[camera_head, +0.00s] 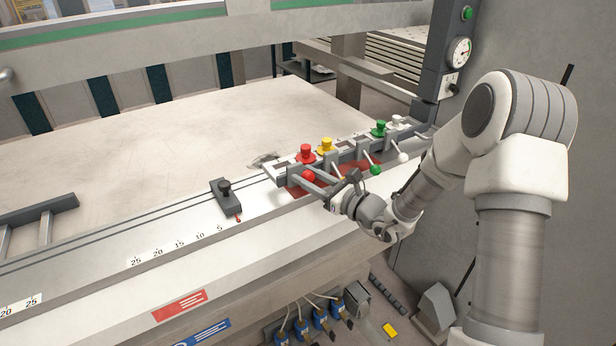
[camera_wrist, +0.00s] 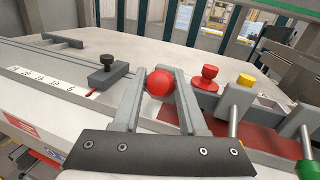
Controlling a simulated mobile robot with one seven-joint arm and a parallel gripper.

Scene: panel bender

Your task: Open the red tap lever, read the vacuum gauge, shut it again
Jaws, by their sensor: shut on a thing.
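The red ball knob of the red tap lever (camera_head: 308,176) sits between the fingers of my gripper (camera_head: 306,174). In the wrist view the red knob (camera_wrist: 160,83) lies between the two grey fingertips of my gripper (camera_wrist: 161,80), which is shut on it. The lever's rod is hidden. The red tap cap (camera_head: 306,152) stands just behind the knob, and it shows to the right in the wrist view (camera_wrist: 207,77). The round white vacuum gauge (camera_head: 459,51) is on the grey post at upper right; its reading is too small to tell.
A yellow tap (camera_head: 326,146), green tap (camera_head: 379,129) and white tap (camera_head: 397,121) stand to the right in the row. The green knob (camera_head: 376,170) and white knob (camera_head: 403,157) stick out near my arm. A black-knobbed stop (camera_head: 225,195) is left. The broad bed (camera_head: 130,150) is clear.

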